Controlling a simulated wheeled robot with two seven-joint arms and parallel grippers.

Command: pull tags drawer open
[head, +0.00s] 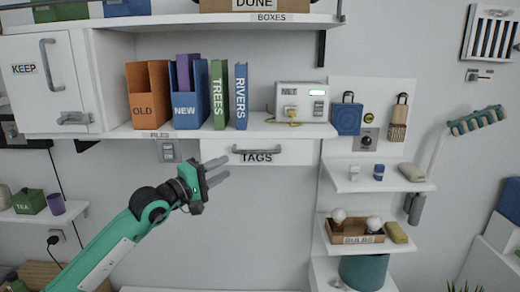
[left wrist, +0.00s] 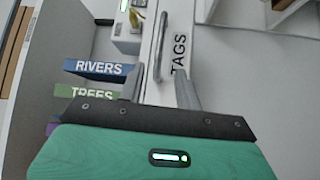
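The white tags drawer (head: 290,157) hangs under the shelf, with a black TAGS label and a grey bar handle along its upper front. It looks shut, its front in line under the shelf. The handle (head: 258,150) runs level in the head view. My left gripper (head: 222,171) is open and empty, in front and to the left of the handle, apart from it. In the left wrist view the handle (left wrist: 160,48) lies ahead between the two fingers (left wrist: 158,92), beyond their tips. My right gripper shows in neither view.
The shelf above holds an orange OLD box (head: 149,94), a blue NEW box (head: 190,95), TREES and RIVERS books (head: 241,95) and a NET box (head: 300,100). A KEEP cabinet (head: 45,85) is at left. Small shelves (head: 370,186) stand at right. The wall below the drawer is clear.

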